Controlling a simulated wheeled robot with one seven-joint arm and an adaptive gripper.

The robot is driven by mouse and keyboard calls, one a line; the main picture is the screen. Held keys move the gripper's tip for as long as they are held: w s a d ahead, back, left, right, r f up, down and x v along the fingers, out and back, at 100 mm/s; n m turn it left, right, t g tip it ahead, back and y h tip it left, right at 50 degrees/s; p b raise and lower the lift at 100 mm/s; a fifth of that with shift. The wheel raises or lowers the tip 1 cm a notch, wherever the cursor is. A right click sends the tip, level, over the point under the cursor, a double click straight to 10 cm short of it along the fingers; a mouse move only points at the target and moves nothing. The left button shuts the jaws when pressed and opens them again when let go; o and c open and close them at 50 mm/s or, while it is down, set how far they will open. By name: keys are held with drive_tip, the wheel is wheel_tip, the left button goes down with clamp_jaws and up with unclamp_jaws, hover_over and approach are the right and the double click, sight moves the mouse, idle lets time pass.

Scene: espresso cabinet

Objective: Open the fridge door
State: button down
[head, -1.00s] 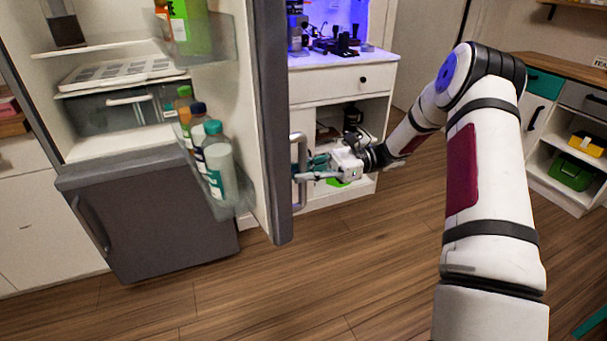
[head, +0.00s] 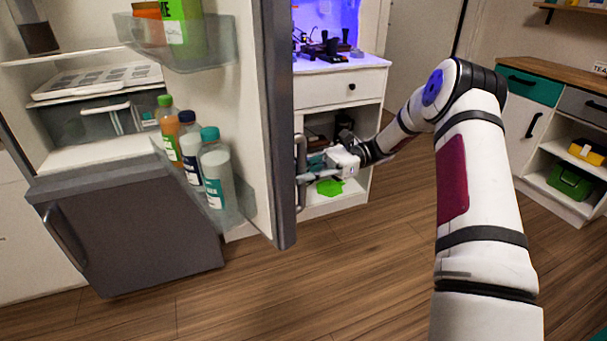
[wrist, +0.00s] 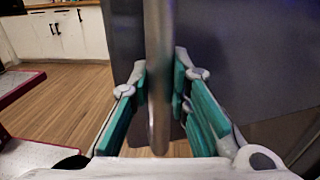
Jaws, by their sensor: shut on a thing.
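The fridge door (head: 278,130) stands wide open in the head view, seen nearly edge-on, with its inner shelves facing left. Its vertical bar handle (head: 300,170) is on the outer face, to the right. My gripper (head: 310,170) is at the handle from the right. In the wrist view the teal fingers of my gripper (wrist: 160,95) are on both sides of the handle (wrist: 158,80), shut on it, with the grey door face behind. The fridge interior (head: 95,100) is exposed, and the lower freezer door (head: 130,240) is closed.
Several bottles (head: 215,170) stand in the lower door shelf, and a green carton (head: 183,22) is in the upper one. A white cabinet (head: 335,90) stands behind my gripper. A green toolbox (head: 570,181) sits on a shelf at right. The wooden floor (head: 350,270) is clear.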

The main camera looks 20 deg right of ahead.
drive_tip(key=shift+w+a+r, duration=0.1)
drive_tip(key=shift+w+a, duration=0.05)
drive_tip(key=shift+w, duration=0.05)
drive_tip(key=c, duration=1.5)
unclamp_jaws()
drive_tip(key=d, duration=0.4)
drive_tip(key=w+d, duration=0.1)
drive_tip(key=d, duration=0.7)
drive_tip(key=shift+w, duration=0.15)
